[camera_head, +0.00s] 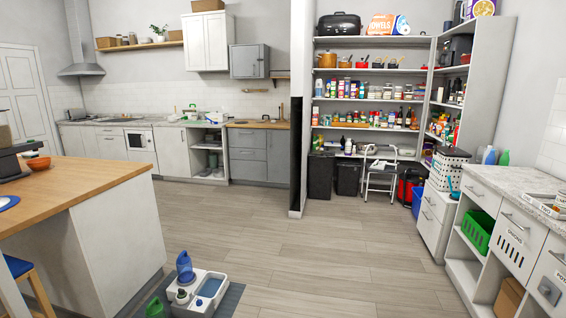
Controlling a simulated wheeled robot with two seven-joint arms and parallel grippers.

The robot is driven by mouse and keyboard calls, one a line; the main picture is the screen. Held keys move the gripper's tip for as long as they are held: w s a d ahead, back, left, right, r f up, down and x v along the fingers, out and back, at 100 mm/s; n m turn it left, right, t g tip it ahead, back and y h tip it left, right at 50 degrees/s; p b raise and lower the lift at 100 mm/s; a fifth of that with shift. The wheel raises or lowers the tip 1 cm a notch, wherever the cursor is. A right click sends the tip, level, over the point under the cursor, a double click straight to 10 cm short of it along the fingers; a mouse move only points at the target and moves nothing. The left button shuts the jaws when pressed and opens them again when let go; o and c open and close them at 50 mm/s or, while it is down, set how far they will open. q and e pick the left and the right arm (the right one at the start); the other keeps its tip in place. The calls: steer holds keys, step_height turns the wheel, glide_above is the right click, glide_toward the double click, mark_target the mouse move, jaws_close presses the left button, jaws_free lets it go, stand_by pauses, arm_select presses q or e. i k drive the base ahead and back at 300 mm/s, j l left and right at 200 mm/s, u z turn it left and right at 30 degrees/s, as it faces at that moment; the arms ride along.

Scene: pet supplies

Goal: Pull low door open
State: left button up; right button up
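No gripper of mine shows in the head view. Several low doors line the back counter, and I cannot tell which one the task means. A white low door (172,152) stands left of an open shelf unit. More white low fronts (80,142) are further left. At the right, a white low front (515,245) with slots and a bar handle looks shut. A second labelled front (550,284) beside it is cut off by the picture edge.
A wooden-topped island (75,185) fills the left front. A folding step stool (381,172) and bins (347,177) stand under pantry shelves. The middle floor (270,235) is clear.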

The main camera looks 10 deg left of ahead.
mark_target(278, 140)
steer(key=i, duration=0.8)
steer(key=i+u, duration=0.1)
steer(key=i, duration=1.55)
steer(key=i+u, duration=0.1)
steer(key=i, duration=0.7)
steer(key=i+l, duration=0.15)
steer(key=i, duration=0.65)
steer(key=i+l+u, duration=0.15)
steer(key=i, duration=0.7)
steer(key=i+j+u, duration=0.2)
steer(key=i+u, duration=0.15)
steer(key=i, duration=0.25)
steer(key=i+u, duration=0.35)
steer(key=i, duration=0.3)
steer(key=i+l+u, duration=0.15)
steer(key=i+u, duration=0.2)
steer(key=i, duration=0.25)
steer(key=i+z, duration=0.3)
steer(key=i, duration=0.2)
steer(key=i+j+z, duration=0.15)
steer(key=i+z, duration=0.15)
steer(key=i, duration=0.15)
steer(key=i+j+z, duration=0.3)
steer(key=i, duration=0.2)
